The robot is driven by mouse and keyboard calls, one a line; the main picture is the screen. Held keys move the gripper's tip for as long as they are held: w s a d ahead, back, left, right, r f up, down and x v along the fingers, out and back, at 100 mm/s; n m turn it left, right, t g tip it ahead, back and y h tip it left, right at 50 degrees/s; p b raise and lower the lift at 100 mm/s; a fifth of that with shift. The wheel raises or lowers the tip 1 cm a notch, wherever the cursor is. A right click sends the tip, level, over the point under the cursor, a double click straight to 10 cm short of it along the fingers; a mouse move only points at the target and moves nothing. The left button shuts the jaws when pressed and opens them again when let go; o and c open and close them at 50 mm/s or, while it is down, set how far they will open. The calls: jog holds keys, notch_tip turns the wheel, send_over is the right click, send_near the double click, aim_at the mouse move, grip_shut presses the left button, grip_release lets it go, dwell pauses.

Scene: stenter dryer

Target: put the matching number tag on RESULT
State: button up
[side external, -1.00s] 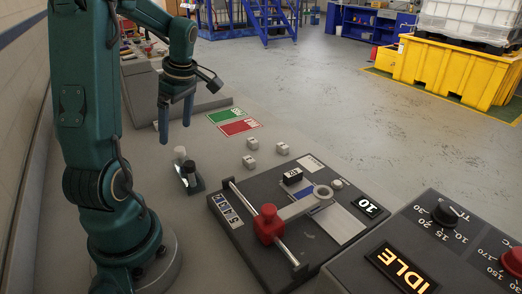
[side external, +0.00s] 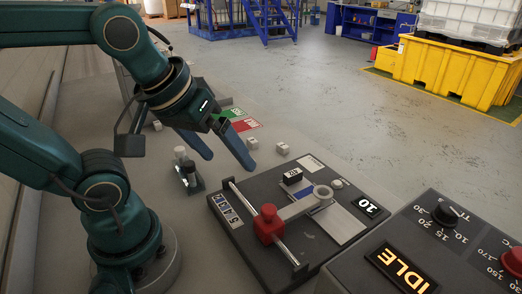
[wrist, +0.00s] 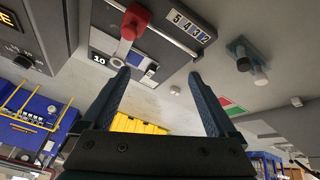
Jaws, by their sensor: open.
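My gripper (side external: 230,162) is open and empty, tilted down with its fingers apart, above the bench left of the dark board (side external: 335,245). Small pale number tags lie on the bench: one (side external: 282,148) right of the fingertips, one (side external: 252,143) just behind them, and a similar pale block (side external: 157,126) left of the gripper. Their numbers are unreadable. The board carries a "10" plate (side external: 370,206), a strip reading 5 4 3 2 (wrist: 188,25), a red slider knob (side external: 268,225) and a ring (side external: 322,192). I cannot make out the word RESULT.
Green and red cards (side external: 245,125) lie behind the gripper, partly covered. A dark stand with a pale-topped post (side external: 187,172) is close to the gripper's left. The control box displays IDLE (side external: 402,270) at front right. A yellow bin (side external: 445,75) stands on the floor beyond.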

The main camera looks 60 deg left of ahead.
jog(key=shift+s+d+f+m+h, duration=0.2)
jog(key=shift+d+f+m, duration=0.1)
jog(key=shift+m, duration=0.6)
jog(key=shift+s+d+f+m+h, duration=0.15)
jog(key=shift+s+d+m, duration=0.1)
jog(key=shift+m, duration=0.65)
jog(key=shift+s+d+f+m+h, duration=0.15)
jog(key=shift+d+f+m, duration=0.15)
jog(key=shift+m, duration=0.6)
